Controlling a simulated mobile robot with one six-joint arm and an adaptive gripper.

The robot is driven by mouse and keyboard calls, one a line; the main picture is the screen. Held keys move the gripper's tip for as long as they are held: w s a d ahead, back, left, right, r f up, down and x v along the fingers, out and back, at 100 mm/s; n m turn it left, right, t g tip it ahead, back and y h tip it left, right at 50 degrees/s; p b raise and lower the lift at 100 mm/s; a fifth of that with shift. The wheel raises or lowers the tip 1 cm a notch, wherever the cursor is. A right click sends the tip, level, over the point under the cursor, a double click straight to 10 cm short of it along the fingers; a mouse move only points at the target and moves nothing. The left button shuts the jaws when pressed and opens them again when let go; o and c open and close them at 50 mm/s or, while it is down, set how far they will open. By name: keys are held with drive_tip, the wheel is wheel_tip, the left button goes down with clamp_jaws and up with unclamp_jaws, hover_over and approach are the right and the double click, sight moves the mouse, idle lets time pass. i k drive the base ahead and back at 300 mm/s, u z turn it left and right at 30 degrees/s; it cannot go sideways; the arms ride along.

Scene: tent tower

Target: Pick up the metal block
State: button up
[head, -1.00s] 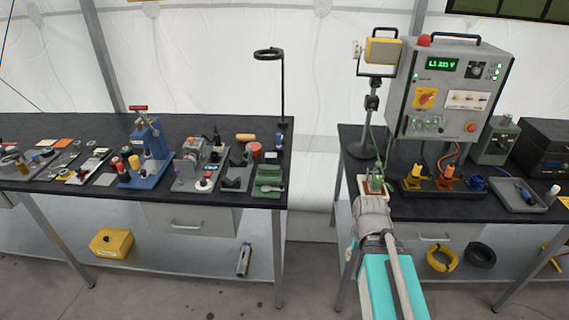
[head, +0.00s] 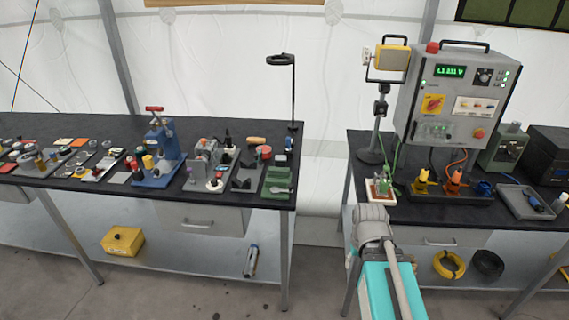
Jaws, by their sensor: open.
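I cannot single out the metal block with certainty. A small dark grey notched block (head: 243,180) on the left bench, beside a green fixture (head: 277,182), could be it, but its material is too small to tell. My arm reaches up from the lower right of the head view and ends in a grey wrist at the front edge of the right bench. The jaws of my gripper do not show; the wrist hides whatever is beyond it. A small white and brown board with green parts (head: 380,190) sits on the right bench just past the wrist.
The left bench (head: 90,126) holds a blue press (head: 160,155), a grey vise-like device (head: 203,170) and a ring lamp stand (head: 293,95). The right bench carries a control box (head: 455,95) and a grey tray (head: 525,202). A gap separates the benches.

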sight(280, 161)
drive_tip(key=u, duration=0.05)
drive_tip(key=i, duration=0.95)
drive_tip(key=z, duration=0.05)
